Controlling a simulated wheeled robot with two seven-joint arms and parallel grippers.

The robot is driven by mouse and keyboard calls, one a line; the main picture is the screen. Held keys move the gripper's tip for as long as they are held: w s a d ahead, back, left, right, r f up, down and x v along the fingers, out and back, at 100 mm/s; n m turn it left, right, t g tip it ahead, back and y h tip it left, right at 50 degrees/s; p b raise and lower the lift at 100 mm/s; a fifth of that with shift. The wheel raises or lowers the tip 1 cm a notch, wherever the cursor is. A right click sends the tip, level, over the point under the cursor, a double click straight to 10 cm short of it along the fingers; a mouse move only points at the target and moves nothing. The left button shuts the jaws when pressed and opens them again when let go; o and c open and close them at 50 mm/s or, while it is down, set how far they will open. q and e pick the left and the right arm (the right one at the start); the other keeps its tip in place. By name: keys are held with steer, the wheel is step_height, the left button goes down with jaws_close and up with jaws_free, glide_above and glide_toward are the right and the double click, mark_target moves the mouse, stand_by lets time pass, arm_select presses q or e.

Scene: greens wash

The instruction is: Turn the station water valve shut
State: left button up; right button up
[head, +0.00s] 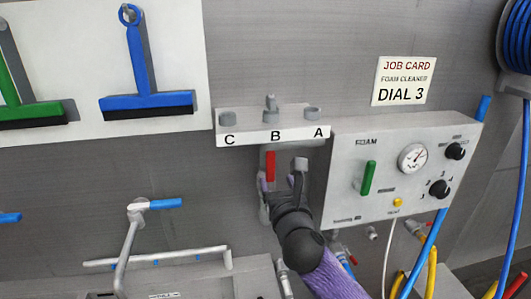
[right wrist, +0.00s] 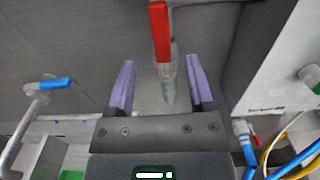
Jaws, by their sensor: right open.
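A valve with a red lever (head: 270,166) is on the wall below the lettered shelf. The lever stands upright; in the right wrist view the red lever (right wrist: 160,32) rises above its metal body (right wrist: 167,82). My right gripper (head: 281,182) is just below and beside the lever in the head view. In the right wrist view its purple fingers (right wrist: 160,68) are open, one on each side of the metal body, with gaps showing. The lever's lower end is partly hidden by the gripper in the head view. My left gripper is not in view.
The foam panel (head: 343,190) with a green handle (head: 368,178) is close on the right. The shelf marked C, B, A (head: 245,140) is just above. A blue-tipped tap (head: 165,204) and basin are at left. Hoses (head: 428,256) hang at right.

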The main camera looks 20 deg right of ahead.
mark_target(271, 165)
steer(key=shift+w+d+r, duration=0.15)
steer(key=shift+w, duration=0.3)
steer(key=shift+w+d+r, duration=0.1)
steer(key=shift+w+d, duration=0.05)
steer(key=shift+w, duration=0.25)
steer(key=x, duration=0.5)
steer(key=shift+w+f, duration=0.1)
steer(key=shift+f, duration=0.15)
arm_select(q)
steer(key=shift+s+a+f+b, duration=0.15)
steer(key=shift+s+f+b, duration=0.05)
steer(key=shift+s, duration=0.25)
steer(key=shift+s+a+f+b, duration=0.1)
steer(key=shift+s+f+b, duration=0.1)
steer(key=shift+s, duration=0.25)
arm_select(e)
steer(key=shift+w+d+r, duration=0.1)
steer(key=shift+w+d, duration=0.05)
steer(key=shift+w, duration=0.35)
steer(key=shift+w, duration=0.1)
jaws_close()
